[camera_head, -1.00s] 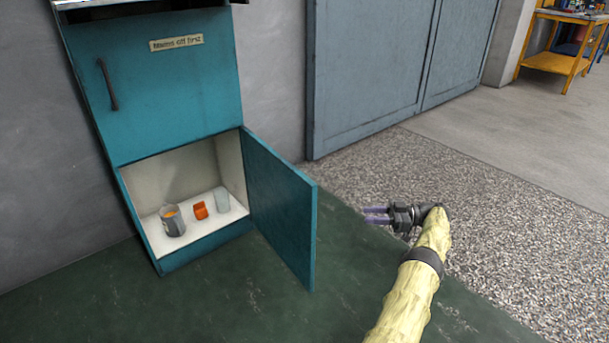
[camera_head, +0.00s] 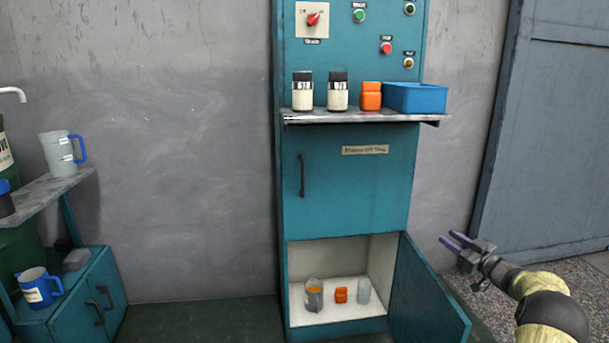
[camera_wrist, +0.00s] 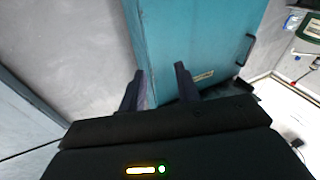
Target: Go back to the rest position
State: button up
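My gripper (camera_head: 455,242) is at the right of the head view, to the right of the teal cabinet (camera_head: 350,190) and above its open lower door (camera_head: 425,300). It holds nothing. In the wrist view its two dark fingers (camera_wrist: 158,88) stand apart with a clear gap, with the teal cabinet and its dark handle (camera_wrist: 246,50) beyond them.
A shelf (camera_head: 350,117) on the cabinet carries two labelled jars (camera_head: 320,92), an orange jar (camera_head: 371,96) and a blue bin (camera_head: 416,98). A control panel (camera_head: 360,40) is above. Pitchers (camera_head: 62,152) stand at the left. Grey doors (camera_head: 550,130) are at the right.

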jog(key=w+a+r+m+h+p, duration=0.3)
jog(key=a+r+h+p, duration=0.15)
jog(key=a+r, duration=0.4)
jog(key=s+a+r+m+g+h+p, duration=0.1)
jog(key=s+a+m+g+h+p, duration=0.2)
jog(key=a, duration=0.5)
jog(key=s+a+g+p, duration=0.35)
jog(key=s+a, duration=0.25)
jog(key=s, duration=0.7)
jog(key=s+a+g+h+p, duration=0.1)
jog(key=s+a+g+p, duration=0.3)
jog(key=s, duration=0.8)
jog(key=s+a+g+p, duration=0.2)
jog(key=s+a+g, duration=0.35)
jog(key=s, duration=0.75)
notch_tip(320, 180, up, 37)
jog(key=a+t+p, duration=0.1)
jog(key=p, duration=3.6)
jog(key=shift+w+a+m, duration=0.25)
jog(key=shift+m, duration=0.15)
jog(key=shift+f, duration=0.1)
jog(key=shift+w, duration=0.1)
